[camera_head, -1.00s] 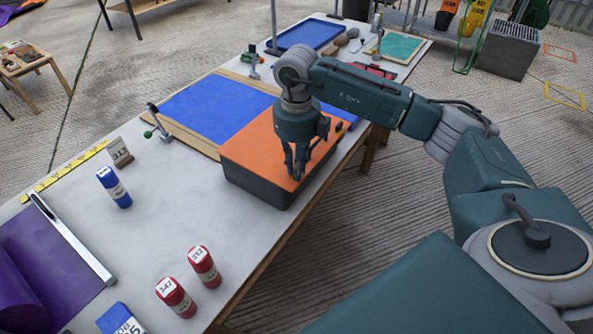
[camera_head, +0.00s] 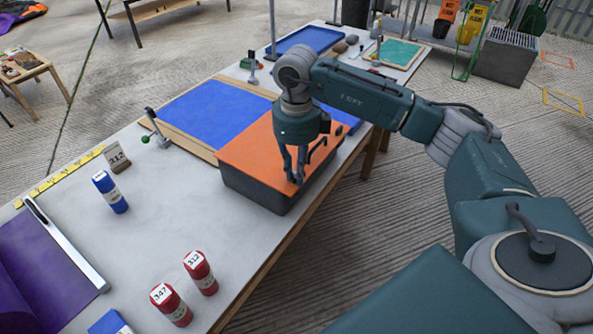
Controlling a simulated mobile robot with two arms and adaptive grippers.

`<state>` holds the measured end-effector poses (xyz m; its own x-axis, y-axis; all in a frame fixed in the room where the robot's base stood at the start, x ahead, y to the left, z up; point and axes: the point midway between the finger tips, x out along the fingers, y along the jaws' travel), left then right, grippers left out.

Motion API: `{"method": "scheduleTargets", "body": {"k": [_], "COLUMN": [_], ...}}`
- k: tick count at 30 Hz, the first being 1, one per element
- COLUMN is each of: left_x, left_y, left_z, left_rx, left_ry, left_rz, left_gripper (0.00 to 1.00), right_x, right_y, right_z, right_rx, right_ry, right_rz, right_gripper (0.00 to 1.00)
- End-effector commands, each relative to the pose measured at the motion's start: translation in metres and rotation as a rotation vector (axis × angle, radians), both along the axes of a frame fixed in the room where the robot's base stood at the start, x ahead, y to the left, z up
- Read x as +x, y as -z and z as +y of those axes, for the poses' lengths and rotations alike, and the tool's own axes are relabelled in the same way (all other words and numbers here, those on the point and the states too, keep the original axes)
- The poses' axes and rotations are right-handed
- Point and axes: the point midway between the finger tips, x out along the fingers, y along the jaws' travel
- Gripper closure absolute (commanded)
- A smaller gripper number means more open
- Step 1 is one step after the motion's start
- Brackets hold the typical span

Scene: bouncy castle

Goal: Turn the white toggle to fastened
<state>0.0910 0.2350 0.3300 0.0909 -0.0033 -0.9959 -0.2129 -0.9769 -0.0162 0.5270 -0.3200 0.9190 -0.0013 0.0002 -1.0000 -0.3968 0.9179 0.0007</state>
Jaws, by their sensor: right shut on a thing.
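A dark box with an orange top (camera_head: 250,150) stands at the table's right edge. My right gripper (camera_head: 295,179) points down at the right edge of the orange top. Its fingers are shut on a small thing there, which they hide. I cannot make out the white toggle or which way it is turned. Small dark fittings (camera_head: 319,148) show along the same edge, just beyond the fingers. My left gripper is not in view.
A blue panel (camera_head: 205,112) on a wooden board lies behind the box. A blue can (camera_head: 110,192) and two red cans (camera_head: 200,272) stand on the pale table (camera_head: 140,235). Purple cloth (camera_head: 40,270) lies at the left. The table's middle is clear.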

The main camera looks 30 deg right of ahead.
Motion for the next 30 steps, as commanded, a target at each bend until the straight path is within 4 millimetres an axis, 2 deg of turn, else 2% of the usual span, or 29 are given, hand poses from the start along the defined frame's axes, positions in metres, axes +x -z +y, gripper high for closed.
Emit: {"method": "scheduleTargets", "body": {"k": [4,5,7,8,16,20,23,30], "left_x": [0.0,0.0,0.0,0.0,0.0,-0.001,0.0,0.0], "left_y": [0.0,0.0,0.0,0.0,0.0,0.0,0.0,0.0], "left_z": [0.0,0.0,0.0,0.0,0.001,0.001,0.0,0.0], "left_rx": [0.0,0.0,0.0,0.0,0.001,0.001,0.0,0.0], "left_ry": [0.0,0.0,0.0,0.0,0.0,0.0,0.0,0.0], "left_rz": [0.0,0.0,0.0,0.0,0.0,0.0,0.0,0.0], "left_gripper": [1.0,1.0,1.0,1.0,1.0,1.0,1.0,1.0], "right_x": [0.001,0.001,0.001,0.001,0.001,0.001,0.002,0.002], "right_y": [-0.002,-0.002,-0.002,-0.002,-0.001,-0.01,-0.026,-0.079], "right_z": [-0.001,-0.001,-0.001,-0.001,0.0,0.0,0.0,0.0], "right_rx": [-0.001,-0.001,-0.001,-0.001,0.0,0.001,0.001,0.001], "right_ry": [0.0,0.0,0.0,0.0,0.001,0.001,0.0,-0.001], "right_rz": [-0.006,-0.006,-0.006,-0.005,-0.002,-0.005,-0.007,-0.007], "right_gripper": [1.0,0.81,0.67,0.66,0.66,0.66,0.66,0.66]}}
